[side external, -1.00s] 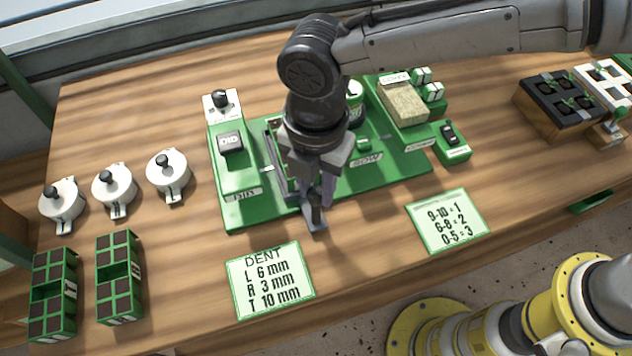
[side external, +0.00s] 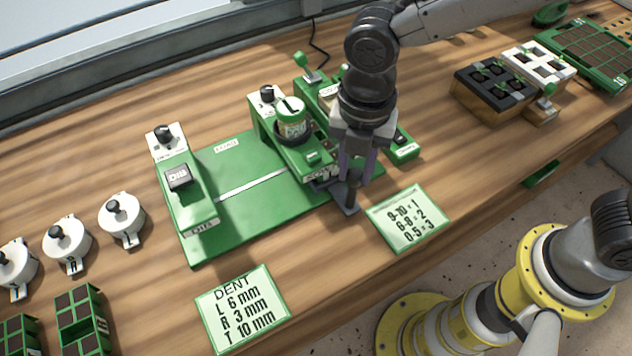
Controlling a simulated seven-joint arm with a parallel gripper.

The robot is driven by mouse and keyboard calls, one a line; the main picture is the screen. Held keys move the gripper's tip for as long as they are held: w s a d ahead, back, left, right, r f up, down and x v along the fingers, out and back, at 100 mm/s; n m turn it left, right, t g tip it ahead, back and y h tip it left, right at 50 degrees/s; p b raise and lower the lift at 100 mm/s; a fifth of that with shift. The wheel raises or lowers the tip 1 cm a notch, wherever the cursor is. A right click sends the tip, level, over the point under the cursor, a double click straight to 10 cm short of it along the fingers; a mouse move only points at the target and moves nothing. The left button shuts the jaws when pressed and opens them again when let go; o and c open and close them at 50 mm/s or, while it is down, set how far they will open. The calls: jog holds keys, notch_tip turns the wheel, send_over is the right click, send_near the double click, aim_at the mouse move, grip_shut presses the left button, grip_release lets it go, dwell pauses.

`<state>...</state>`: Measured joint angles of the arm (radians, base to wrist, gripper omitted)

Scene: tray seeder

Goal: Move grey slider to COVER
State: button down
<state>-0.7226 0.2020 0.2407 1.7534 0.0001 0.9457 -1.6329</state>
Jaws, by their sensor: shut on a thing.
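The grey slider (side external: 345,209) shows as a grey foot at the front edge of the green board (side external: 265,215). My gripper (side external: 356,178) is shut on its upright dark handle, and the fingers hide part of it. The slider is to the right of the sow unit (side external: 310,157), which carries a green-and-white jar (side external: 291,114) marked L. The cover station (side external: 328,92) is just behind my gripper and mostly hidden by my arm. Its label cannot be read.
The dib station (side external: 178,180) stands at the left end of the board, with bare board beside it. White lidded pots (side external: 122,222) stand further left. A DENT card (side external: 243,308) and a number card (side external: 410,217) lie in front. Black and white trays (side external: 495,85) stand at right.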

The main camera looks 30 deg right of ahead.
jog(key=d, duration=0.6)
jog(key=shift+d, duration=0.3)
jog(key=c, duration=0.6)
grip_release()
jog(key=shift+r, duration=0.1)
notch_tip(320, 180, up, 14)
jog(key=shift+f, duration=0.15)
